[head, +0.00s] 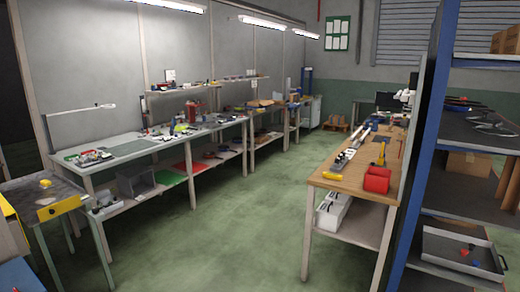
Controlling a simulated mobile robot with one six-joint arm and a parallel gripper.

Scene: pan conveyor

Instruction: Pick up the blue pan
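I cannot make out a blue pan anywhere in the head view. A blue surface (18,276) is cut off at the lower left corner, and I cannot tell what it is. Dark, flat objects with thin handles (490,127) lie on the right shelf, too small to identify. My gripper is not in view.
A long workbench (130,150) with tools runs along the left wall. A wooden bench (335,177) holding a red bin (376,179) stands right of centre. A blue-framed shelf (420,150) fills the right side. The green floor (230,235) between the benches is clear.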

